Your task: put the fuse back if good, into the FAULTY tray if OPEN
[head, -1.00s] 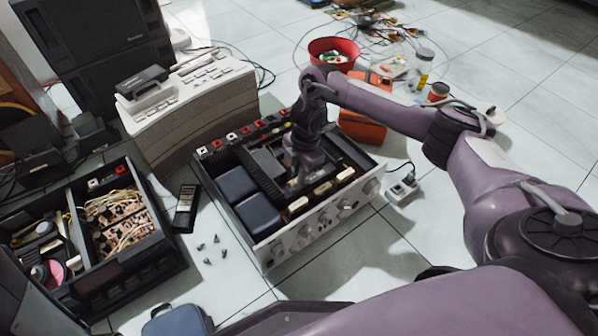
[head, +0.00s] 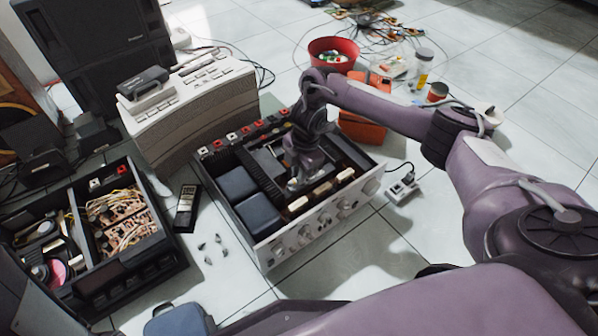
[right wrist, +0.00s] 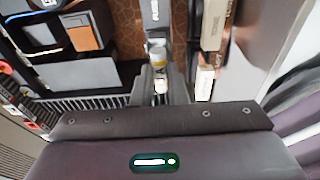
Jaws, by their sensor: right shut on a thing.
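The fuse (right wrist: 160,80) is a small pale cylinder with a yellowish band, held between the fingers of my right gripper (right wrist: 161,85). A grey strip marked FUSE (right wrist: 155,20) lies just ahead of it. In the head view my right gripper (head: 297,184) reaches down into the open hi-fi amplifier (head: 300,232); its fingertips are small and the fuse cannot be made out there. Whether the fuse is seated or clear of a holder cannot be told. No tray marked FAULTY can be read. My left gripper is not in view.
A black handheld device (head: 186,208) and several small screws (head: 212,248) lie left of the amplifier. An open black unit with wiring (head: 118,215) stands further left. A beige machine (head: 190,105), orange box (head: 365,122) and red bowl (head: 333,52) stand behind.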

